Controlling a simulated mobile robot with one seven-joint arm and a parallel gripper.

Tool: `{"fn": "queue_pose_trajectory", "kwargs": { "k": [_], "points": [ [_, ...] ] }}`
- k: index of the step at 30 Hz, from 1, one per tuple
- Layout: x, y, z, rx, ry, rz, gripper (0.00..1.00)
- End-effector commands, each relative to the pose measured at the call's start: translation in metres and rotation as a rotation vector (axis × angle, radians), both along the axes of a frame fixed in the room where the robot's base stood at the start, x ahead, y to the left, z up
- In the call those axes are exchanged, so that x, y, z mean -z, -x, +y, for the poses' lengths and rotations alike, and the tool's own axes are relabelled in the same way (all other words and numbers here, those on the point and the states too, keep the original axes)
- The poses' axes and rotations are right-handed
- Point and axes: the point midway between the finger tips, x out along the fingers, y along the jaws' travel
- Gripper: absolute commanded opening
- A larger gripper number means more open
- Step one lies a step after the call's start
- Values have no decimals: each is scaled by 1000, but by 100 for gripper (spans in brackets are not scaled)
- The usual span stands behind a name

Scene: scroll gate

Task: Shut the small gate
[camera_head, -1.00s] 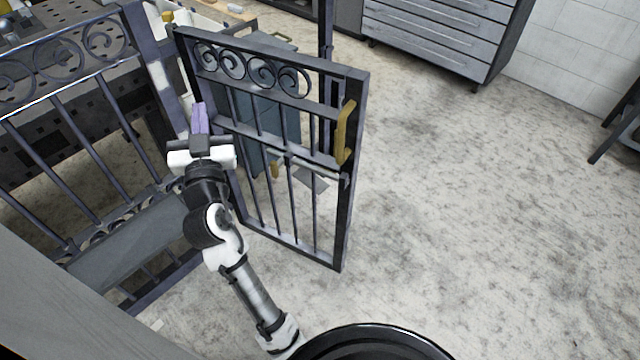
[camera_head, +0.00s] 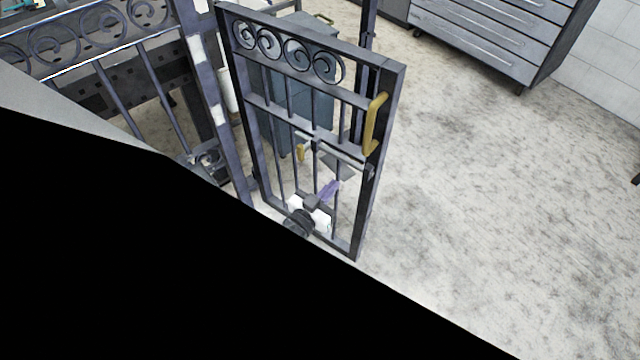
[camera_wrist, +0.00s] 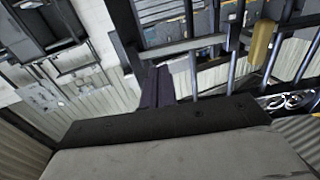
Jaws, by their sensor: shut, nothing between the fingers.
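The small gate (camera_head: 368,203) is a dark metal leaf with scrollwork along its top and vertical bars. It stands swung out at an angle from the post (camera_head: 207,95) on its left. A brass handle (camera_head: 375,123) is on its right stile. My gripper (camera_head: 330,188), with purple fingers and a white body, is low at the gate's lower bars. I cannot tell whether it touches them. In the wrist view the fingers (camera_wrist: 157,86) are together and empty, beside dark gate bars (camera_wrist: 191,50); a brass handle (camera_wrist: 261,40) shows at the upper right.
A fixed scroll fence (camera_head: 100,75) runs left of the post. Another dark post (camera_head: 367,45) stands behind the gate. A grey drawer cabinet (camera_head: 490,40) is at the back right. Floor (camera_head: 500,200) right of the gate is clear. A black area hides the lower left.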

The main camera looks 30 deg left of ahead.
Motion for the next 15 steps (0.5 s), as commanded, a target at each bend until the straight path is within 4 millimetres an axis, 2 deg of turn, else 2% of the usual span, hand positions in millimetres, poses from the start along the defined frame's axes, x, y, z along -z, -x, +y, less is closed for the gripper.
{"fn": "queue_pose_trajectory", "kwargs": {
  "k": [1,6,10,15],
  "points": [
    [-5,-12,-1,2,2,-1,0],
    [-4,-42,-3,0,2,0,0],
    [-3,-56,-4,-1,1,0,0],
    [-1,-64,-5,-1,0,-1,0]
  ]
}}
